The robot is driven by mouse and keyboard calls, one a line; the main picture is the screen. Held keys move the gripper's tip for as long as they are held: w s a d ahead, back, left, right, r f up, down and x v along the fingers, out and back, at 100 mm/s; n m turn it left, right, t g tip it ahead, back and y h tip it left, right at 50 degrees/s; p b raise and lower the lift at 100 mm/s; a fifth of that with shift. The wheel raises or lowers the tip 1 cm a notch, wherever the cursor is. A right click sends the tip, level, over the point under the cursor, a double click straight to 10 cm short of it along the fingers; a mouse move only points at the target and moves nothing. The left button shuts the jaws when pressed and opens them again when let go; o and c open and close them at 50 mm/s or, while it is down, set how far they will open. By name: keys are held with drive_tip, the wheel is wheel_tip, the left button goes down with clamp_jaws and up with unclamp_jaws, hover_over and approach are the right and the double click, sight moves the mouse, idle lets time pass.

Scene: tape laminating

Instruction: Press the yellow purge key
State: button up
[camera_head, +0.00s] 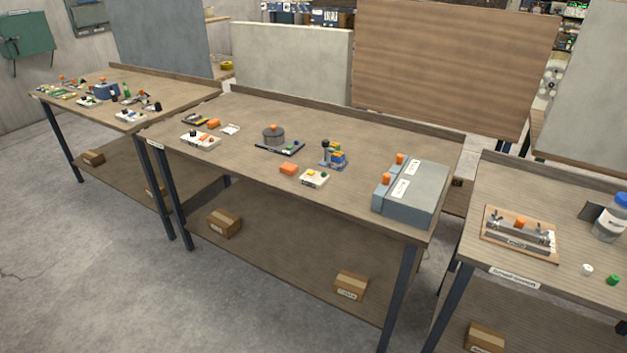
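On the middle table, a small white box (313,181) near the front edge bears a small yellow key (307,176) and a green one (323,174) on its top. Its labels are too small to read, so I cannot confirm which key is the purge key. The box lies flat on the table. My gripper is not in view, and nothing touches the box.
A large grey-blue machine (425,193) fills the table's right end. Bare tabletop lies in front.

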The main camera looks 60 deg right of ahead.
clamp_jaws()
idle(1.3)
